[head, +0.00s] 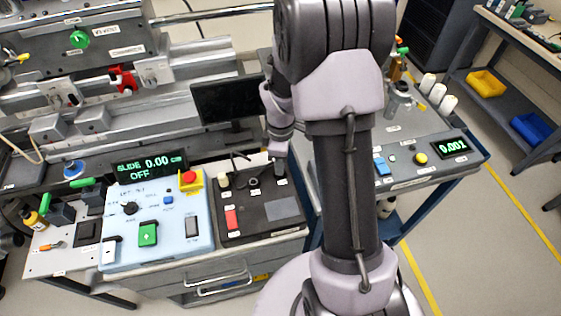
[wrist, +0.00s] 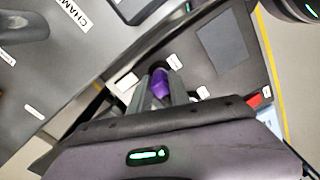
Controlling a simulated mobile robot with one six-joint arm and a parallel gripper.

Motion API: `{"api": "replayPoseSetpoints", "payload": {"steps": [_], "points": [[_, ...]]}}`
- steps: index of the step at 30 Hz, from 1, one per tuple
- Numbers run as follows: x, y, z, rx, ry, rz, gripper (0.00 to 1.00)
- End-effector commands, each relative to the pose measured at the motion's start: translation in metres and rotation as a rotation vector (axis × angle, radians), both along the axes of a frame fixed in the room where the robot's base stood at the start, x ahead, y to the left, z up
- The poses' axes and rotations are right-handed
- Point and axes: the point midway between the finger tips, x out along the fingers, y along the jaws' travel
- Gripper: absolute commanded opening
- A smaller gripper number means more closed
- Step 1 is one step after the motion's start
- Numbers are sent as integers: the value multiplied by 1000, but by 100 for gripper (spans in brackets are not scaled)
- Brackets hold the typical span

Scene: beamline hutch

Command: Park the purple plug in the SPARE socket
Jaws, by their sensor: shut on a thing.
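My gripper (wrist: 161,92) is shut on the purple plug (wrist: 160,83), which shows between the two fingers in the wrist view. In the head view my gripper (head: 279,167) is over the right back part of the black panel (head: 262,226). The plug cannot be made out there. Whether the plug is seated in a socket or held just above one cannot be told. A round dark socket (head: 252,183) with nothing in it shows left of my gripper. The small labels by the sockets are too blurred to read, so SPARE cannot be picked out.
A cream plug (head: 224,180) stands at the panel's left, above a red switch (head: 232,219). A pale blue control box (head: 163,222) with a red stop button (head: 189,177) is to the left. A dark monitor (head: 226,99) stands behind. A second cart (head: 435,176) is at the right.

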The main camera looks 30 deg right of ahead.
Motion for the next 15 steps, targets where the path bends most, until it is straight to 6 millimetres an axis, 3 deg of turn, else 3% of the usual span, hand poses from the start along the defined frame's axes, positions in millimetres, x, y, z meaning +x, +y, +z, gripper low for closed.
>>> {"api": "replayPoseSetpoints", "payload": {"steps": [15], "points": [[0, 0, -8, 0, 0, 0, 0]]}}
